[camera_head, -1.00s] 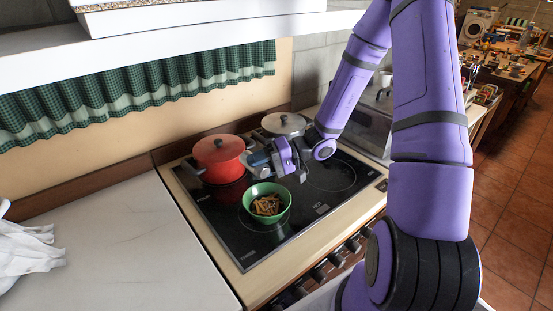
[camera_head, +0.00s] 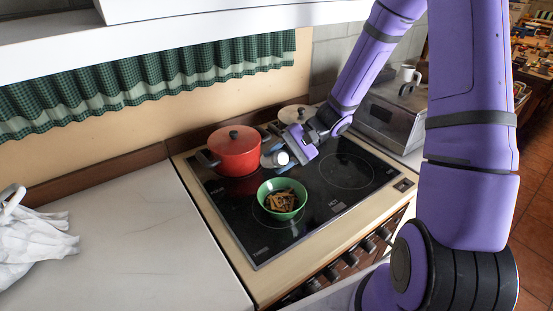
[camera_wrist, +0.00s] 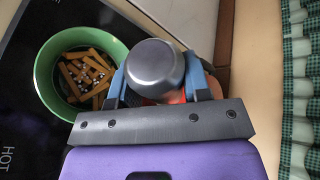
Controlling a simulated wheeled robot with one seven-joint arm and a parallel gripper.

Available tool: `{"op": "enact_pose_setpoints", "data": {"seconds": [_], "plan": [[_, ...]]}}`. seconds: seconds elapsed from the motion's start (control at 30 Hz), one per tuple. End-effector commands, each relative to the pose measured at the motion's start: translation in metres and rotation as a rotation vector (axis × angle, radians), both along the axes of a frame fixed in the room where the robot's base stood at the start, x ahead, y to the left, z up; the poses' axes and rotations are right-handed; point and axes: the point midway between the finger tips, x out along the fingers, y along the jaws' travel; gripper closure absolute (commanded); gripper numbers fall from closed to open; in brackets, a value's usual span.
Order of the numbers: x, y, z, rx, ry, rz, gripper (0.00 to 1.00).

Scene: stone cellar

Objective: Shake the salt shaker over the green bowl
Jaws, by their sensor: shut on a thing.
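The salt shaker (camera_head: 282,158) shows a round pale end in the head view, tilted towards the camera. In the wrist view its smooth grey end (camera_wrist: 154,66) sits between two blue fingertips. My gripper (camera_head: 273,159) is shut on it. They are above the stove, a little behind the green bowl (camera_head: 262,193). The bowl stands upright on the black hob and holds brown stick-like pieces. In the wrist view the bowl (camera_wrist: 43,72) lies left of the shaker, and small pale specks show among the pieces.
A red lidded pot (camera_head: 236,155) stands left of the gripper, close to it. A second pot with a pale lid (camera_head: 296,114) is behind. The hob's right side is clear. A white counter (camera_head: 120,235) is at left, with a white bag (camera_head: 35,240).

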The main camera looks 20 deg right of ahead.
Motion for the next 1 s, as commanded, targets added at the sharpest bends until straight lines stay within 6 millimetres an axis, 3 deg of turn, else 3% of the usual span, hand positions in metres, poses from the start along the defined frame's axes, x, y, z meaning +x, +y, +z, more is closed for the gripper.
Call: {"op": "enact_pose_setpoints", "data": {"seconds": [0.8, 1.0], "plan": [[-0.021, -0.004, 0.025, -0.15, 0.754, 0.002, 0.87], [-0.025, -0.005, 0.029, -0.173, 0.873, 0.001, 0.87]]}}
